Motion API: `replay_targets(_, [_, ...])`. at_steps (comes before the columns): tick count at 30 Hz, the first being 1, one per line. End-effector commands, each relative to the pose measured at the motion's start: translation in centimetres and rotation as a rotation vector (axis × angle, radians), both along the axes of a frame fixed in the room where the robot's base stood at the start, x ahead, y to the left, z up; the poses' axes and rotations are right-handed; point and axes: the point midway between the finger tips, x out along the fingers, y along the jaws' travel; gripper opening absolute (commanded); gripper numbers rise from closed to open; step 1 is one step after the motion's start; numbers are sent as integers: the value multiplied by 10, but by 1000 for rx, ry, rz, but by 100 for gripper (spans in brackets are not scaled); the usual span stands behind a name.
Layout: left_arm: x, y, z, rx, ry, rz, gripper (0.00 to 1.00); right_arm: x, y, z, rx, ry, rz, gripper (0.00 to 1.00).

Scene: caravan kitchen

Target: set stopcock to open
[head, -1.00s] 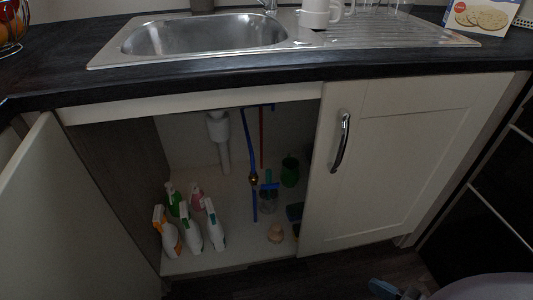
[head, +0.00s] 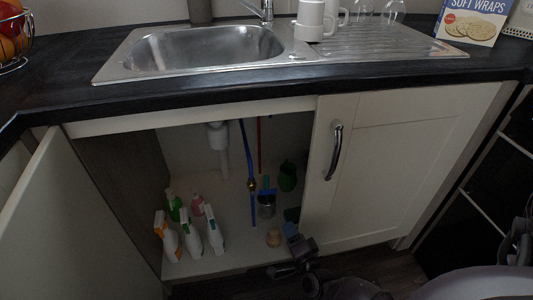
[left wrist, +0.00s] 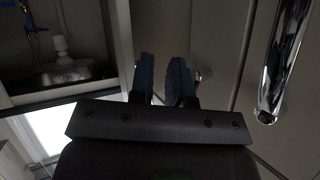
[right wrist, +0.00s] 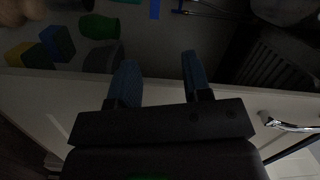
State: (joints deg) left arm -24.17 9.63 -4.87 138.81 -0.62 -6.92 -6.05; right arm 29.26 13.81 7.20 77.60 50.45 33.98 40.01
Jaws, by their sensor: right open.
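The stopcock is a small brass fitting (head: 252,185) on the blue pipe inside the open sink cabinet. Its handle position is too small and dark to tell. My right gripper (head: 291,231) is at the cabinet's front opening, below and right of the stopcock and apart from it. In the right wrist view its two blue fingers (right wrist: 158,82) are spread and empty above the cabinet's front edge. My left gripper is outside the head view. In the left wrist view its fingers (left wrist: 160,82) have a narrow gap with nothing between them, in front of the cabinet doors.
Several spray bottles (head: 192,230) stand at the cabinet's left. A green container (head: 287,176) and a jar (head: 266,203) stand right of the pipe. The left door (head: 75,220) is open; the right door (head: 405,165) is shut, with a chrome handle (head: 335,150).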

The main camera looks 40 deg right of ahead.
Motion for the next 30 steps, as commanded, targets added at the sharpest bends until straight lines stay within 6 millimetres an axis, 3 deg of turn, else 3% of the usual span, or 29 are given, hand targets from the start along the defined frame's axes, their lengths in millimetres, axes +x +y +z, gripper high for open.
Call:
replay_targets(1, [-1, 0, 0, -3, 10, 4, 17, 20, -4, -1, 55, -34, -34, 45])
replay_targets(6, [-4, -1, -3, -11, 42, 13, 17, 55, -17, -8, 201, -110, -129, 45])
replay_targets(17, [-7, 0, -7, -21, 51, 22, 17, 80, -30, -13, 263, -144, -175, 45])
replay_targets(30, [-7, 4, -7, -51, -25, 43, 17, 139, -67, -14, 261, -141, -174, 45])
